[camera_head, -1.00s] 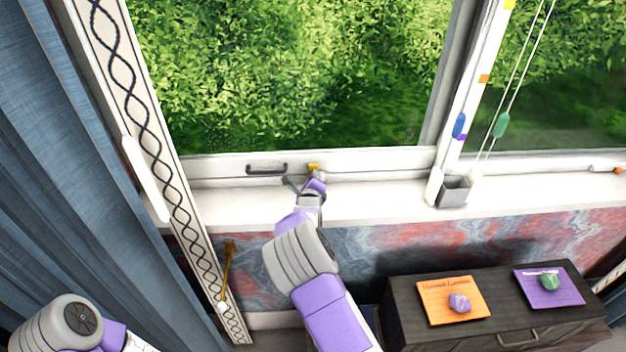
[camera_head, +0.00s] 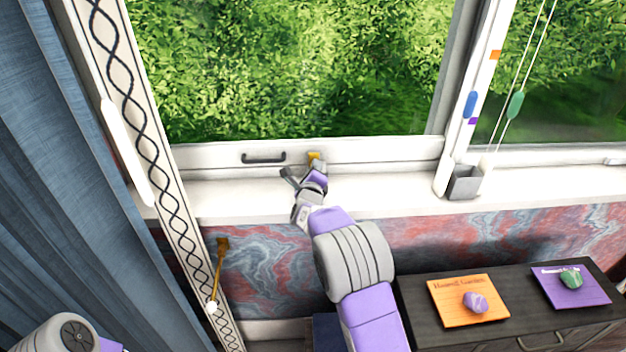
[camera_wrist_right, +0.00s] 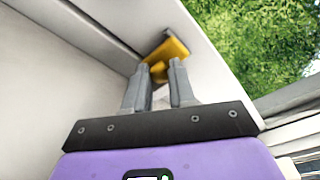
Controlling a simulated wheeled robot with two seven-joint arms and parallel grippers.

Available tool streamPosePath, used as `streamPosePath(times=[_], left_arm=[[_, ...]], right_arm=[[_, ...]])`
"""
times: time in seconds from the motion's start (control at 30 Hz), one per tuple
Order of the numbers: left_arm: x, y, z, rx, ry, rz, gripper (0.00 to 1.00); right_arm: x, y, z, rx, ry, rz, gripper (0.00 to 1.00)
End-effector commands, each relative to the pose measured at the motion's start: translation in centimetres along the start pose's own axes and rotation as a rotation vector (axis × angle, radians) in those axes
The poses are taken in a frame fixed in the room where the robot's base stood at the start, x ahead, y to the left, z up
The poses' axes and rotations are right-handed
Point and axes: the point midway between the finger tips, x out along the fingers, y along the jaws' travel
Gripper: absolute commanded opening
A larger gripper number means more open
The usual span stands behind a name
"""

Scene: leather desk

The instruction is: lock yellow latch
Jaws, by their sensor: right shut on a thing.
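The yellow latch (camera_head: 314,155) sits on the white bottom rail of the window sash, to the right of a dark handle (camera_head: 263,157). My right gripper (camera_head: 316,168) reaches up to it from the sill side. In the right wrist view the latch (camera_wrist_right: 170,50) stands out from the white frame, and its near end lies between the grey fingertips (camera_wrist_right: 160,70). The fingers are shut on it and hide part of that end. My left gripper is out of view; only part of my left arm shows at the lower left.
The white sill (camera_head: 390,195) is clear around my right arm. A dark cabinet (camera_head: 420,320) at lower right carries an orange book (camera_head: 450,300) and a purple book (camera_head: 590,290), each under a stone. A blue curtain (camera_head: 60,200) hangs left.

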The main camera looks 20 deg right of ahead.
Motion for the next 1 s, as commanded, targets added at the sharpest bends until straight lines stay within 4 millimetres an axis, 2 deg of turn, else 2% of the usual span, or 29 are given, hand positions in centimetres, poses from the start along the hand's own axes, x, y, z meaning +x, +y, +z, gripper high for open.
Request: streamPosePath(times=[0.1,0.47,0.5,0.63,1.0], left_arm=[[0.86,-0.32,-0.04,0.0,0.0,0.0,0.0],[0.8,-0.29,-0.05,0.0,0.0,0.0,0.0],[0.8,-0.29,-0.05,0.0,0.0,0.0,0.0],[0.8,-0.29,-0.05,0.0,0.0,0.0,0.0],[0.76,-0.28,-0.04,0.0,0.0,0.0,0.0]], right_arm=[[0.13,0.02,-0.19,0.002,-0.007,-0.014,0.0],[0.13,-0.3,-0.03,0.002,-0.009,-0.02,0.0],[0.13,-0.31,-0.03,0.003,-0.009,-0.02,0.29],[0.11,-0.25,-0.02,0.003,-0.009,-0.019,0.49],[-0.3,-0.18,0.02,0.004,-0.009,-0.017,0.49]])
